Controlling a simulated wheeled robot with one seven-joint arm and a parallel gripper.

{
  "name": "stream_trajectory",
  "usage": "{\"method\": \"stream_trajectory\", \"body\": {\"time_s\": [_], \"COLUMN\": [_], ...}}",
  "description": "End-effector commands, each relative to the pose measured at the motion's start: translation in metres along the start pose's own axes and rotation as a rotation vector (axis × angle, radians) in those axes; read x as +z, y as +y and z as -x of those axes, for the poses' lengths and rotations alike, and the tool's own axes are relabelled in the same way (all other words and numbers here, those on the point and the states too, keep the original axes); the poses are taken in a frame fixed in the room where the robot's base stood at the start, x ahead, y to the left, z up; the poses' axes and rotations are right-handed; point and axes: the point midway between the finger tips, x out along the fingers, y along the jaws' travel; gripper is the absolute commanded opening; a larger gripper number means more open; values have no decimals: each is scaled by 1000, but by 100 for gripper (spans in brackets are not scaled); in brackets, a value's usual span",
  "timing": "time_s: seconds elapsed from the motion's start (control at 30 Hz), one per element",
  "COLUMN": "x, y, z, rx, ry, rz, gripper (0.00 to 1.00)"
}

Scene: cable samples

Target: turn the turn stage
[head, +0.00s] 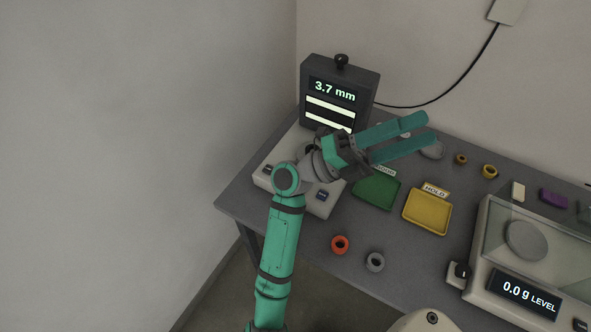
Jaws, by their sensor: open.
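A measuring device (341,75) with a dark upright housing reads "3.7 mm" above two bright bars. Its pale base (322,205) carries small dark buttons. My arm and gripper cover much of this base, and a dark round part (310,150) shows only in part behind them. I cannot tell for sure whether that part is the turn stage. My gripper (419,131) is open and empty, with its two teal fingers pointing right, apart from each other. In the picture they pass above the back of the table, in front of a grey disc (433,151).
A green tray (377,192) and a yellow "HOLD" tray (427,211) lie right of the device. An orange ring (340,244) and a grey ring (375,261) are near the front edge. A balance (525,290) reading "0.0 g LEVEL" stands at the right.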

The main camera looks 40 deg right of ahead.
Motion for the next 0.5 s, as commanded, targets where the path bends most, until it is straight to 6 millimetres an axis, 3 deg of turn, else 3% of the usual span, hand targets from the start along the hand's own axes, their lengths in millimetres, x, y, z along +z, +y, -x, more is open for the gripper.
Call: {"method": "stream_trajectory", "body": {"time_s": [0.1,0.27,0.5], "x": [-3,-5,2], "y": [26,63,113], "z": [-12,-11,24], "rx": [171,407,793], "ry": [112,241,396], "rz": [-16,-28,-39], "gripper": [50,50,50]}}
